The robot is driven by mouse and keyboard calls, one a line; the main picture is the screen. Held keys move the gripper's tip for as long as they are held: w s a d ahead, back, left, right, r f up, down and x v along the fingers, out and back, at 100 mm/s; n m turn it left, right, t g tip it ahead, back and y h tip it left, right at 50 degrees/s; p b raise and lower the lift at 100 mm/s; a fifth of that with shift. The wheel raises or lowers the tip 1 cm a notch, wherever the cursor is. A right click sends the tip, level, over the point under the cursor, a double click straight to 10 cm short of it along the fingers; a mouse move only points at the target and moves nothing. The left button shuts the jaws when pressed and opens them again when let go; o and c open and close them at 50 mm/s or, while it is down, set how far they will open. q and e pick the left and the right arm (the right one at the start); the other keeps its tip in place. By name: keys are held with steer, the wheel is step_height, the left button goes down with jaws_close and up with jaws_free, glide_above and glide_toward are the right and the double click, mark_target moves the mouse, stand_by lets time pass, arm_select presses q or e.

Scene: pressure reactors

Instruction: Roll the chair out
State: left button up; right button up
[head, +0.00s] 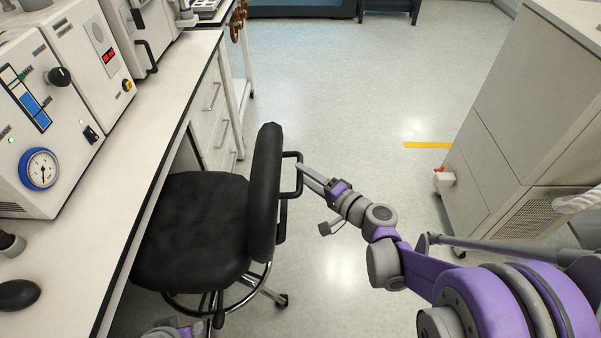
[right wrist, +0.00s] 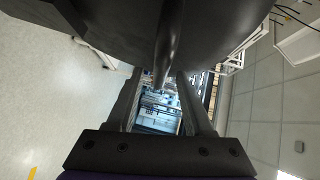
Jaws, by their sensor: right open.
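The black office chair (head: 190,232) stands at the bench, its seat partly under the benchtop and its backrest (head: 264,190) facing right. A dark looped handle frame (head: 298,176) sticks out from the back of the backrest. My right gripper (head: 304,172) is open, its fingertips at this frame. In the right wrist view, a dark bar (right wrist: 170,45) of the chair comes down between the tips of my open right gripper (right wrist: 163,85); I cannot tell whether they touch it. A small grey and purple part of my left arm shows at the bottom edge; its fingers cannot be made out.
The white bench (head: 165,120) carries a reactor unit with a blue gauge (head: 40,169). Drawers (head: 212,105) stand beyond the chair. A grey cabinet (head: 510,110) stands at the right. The floor (head: 340,90) between is clear, with a yellow strip (head: 427,145).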

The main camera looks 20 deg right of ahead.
steer(key=shift+x, duration=1.2)
jaws_close()
stand_by(0.6)
